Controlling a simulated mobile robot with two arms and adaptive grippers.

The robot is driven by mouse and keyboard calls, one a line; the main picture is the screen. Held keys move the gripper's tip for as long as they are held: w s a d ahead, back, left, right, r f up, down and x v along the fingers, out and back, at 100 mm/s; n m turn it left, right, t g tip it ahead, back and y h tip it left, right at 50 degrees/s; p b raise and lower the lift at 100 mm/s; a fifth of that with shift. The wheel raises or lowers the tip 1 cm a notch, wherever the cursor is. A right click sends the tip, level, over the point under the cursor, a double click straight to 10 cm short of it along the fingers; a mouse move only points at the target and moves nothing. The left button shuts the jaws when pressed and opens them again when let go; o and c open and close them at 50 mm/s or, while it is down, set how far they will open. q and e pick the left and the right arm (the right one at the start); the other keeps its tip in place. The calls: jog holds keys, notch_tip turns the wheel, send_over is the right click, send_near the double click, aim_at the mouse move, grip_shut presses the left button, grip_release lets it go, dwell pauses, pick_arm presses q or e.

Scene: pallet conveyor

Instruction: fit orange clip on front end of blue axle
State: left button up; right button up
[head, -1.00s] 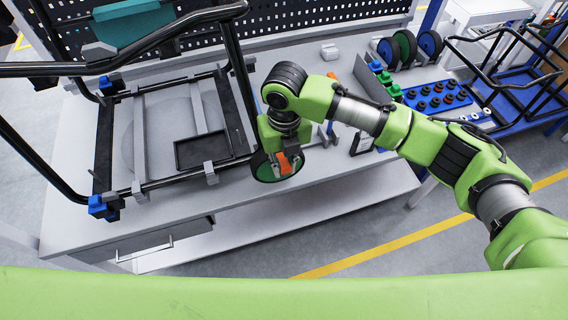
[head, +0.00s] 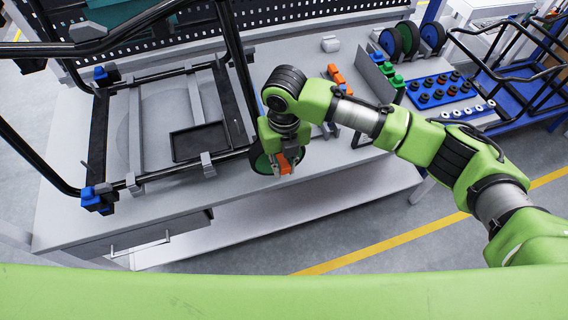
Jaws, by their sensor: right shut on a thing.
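My right gripper (head: 286,165) is shut on the small orange clip (head: 285,164), its fingers pointing down near the front edge of the bench. A dark wheel with a green face (head: 261,162) shows just behind and left of the fingers, at the front right of the upturned black cart frame (head: 238,152). I cannot tell whether the clip touches the wheel or the axle. The blue axle cannot be made out; the gripper and wheel cover that spot. My left gripper is not in view.
Loose orange clips (head: 336,74) lie on the bench behind my arm. Wheels (head: 408,38) stand at the back right, near a blue tray (head: 440,91) of black parts. Black tubes of the cart frame rise at left. A shallow black tray (head: 197,143) lies inside the frame.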

jog(key=shift+f, duration=0.1)
dwell(0.3)
jog(key=o, duration=1)
notch_tip(320, 180, up, 12)
jog(key=shift+r, duration=0.1)
dwell(0.3)
